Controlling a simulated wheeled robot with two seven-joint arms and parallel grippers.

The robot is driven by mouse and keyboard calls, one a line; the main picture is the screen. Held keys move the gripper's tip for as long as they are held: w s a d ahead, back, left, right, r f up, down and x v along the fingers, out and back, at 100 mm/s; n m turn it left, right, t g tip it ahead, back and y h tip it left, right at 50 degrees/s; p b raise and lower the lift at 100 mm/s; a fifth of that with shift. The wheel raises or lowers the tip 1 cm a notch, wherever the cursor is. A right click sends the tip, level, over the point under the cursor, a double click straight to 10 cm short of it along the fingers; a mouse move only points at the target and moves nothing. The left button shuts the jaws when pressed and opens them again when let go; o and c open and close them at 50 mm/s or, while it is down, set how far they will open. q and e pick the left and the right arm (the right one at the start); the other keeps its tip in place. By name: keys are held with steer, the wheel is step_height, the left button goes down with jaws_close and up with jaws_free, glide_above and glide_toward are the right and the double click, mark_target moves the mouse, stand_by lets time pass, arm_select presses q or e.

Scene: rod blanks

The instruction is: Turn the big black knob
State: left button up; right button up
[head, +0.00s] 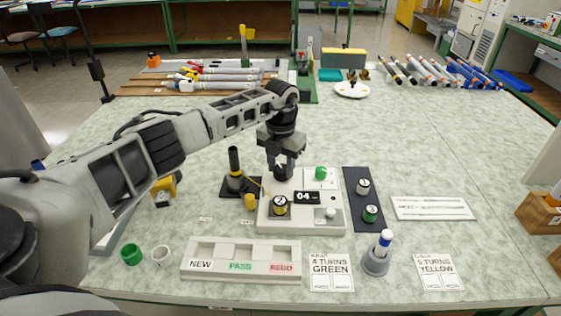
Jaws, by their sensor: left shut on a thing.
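My left gripper (283,168) reaches down over the back left part of a white device (304,226) with a small black display reading 04. Its fingers are shut on a dark thing, which I take to be the big black knob; the fingers hide most of it. In front of it on the device is a round black-and-yellow piece (280,206) with a mark on top. A green knob (321,173) and a small white knob (331,213) are on the device's right side. My right gripper is not in view.
A black stand (235,182) with an upright handle is left of the device. A dark strip (355,190) with two round pieces lies right. In front are a labelled tray (240,271), two printed cards and a grey cup (376,264) holding a blue-and-white rod. Rods lie at the back.

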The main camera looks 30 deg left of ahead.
mark_target(281, 169)
arm_select(q)
steer(key=shift+r+n, duration=0.1)
steer(key=shift+n, duration=0.5)
steer(key=shift+w, duration=0.1)
steer(key=o, duration=1)
step_height(281, 169, up, 16)
stand_by(0.4)
